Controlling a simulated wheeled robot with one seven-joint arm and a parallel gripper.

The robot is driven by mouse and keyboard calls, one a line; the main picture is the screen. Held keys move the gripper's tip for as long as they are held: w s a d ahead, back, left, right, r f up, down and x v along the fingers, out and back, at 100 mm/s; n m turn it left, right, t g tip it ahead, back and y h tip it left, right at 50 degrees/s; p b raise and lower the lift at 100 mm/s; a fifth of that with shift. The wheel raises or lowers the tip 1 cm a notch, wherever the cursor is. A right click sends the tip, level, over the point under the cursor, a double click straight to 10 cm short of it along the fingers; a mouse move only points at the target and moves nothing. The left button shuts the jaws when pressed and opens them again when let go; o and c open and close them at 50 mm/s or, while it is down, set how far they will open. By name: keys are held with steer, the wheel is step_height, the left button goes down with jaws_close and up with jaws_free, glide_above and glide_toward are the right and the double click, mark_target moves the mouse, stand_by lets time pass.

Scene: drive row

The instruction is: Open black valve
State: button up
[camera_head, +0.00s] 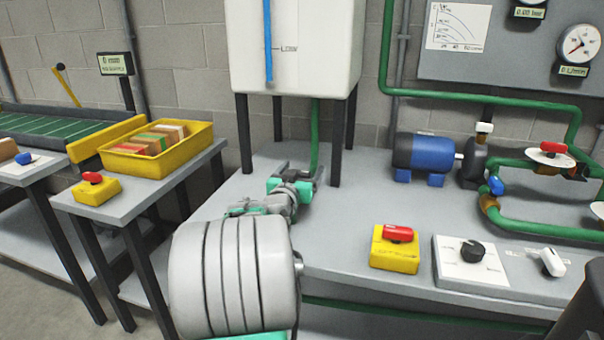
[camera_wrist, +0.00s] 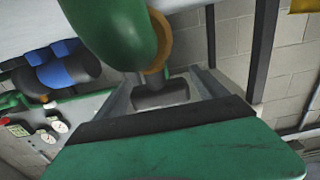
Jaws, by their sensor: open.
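My gripper (camera_head: 306,180) reaches over the grey bench toward the green pipe (camera_head: 315,135) that comes down under the white tank. In the wrist view my gripper (camera_wrist: 165,76) is open, with a grey finger on each side. A black block that looks like the black valve's handle (camera_wrist: 162,93) lies between the fingers. I cannot tell if they touch it. Above it are a brass-coloured valve body (camera_wrist: 160,35) and the thick green pipe (camera_wrist: 115,30). In the head view my arm and gripper hide this valve.
The white tank (camera_head: 290,45) stands on dark legs (camera_head: 244,135) close around my gripper. A blue pump motor (camera_head: 418,152), green pipes with red-, white- and blue-handled valves, a yellow red-switch box (camera_head: 395,250) and a knob panel (camera_head: 470,265) stand right. A yellow tray (camera_head: 130,165) is left.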

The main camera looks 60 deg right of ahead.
steer(key=shift+d, duration=0.25)
steer(key=shift+c, duration=0.4)
steer(key=c, duration=1.3)
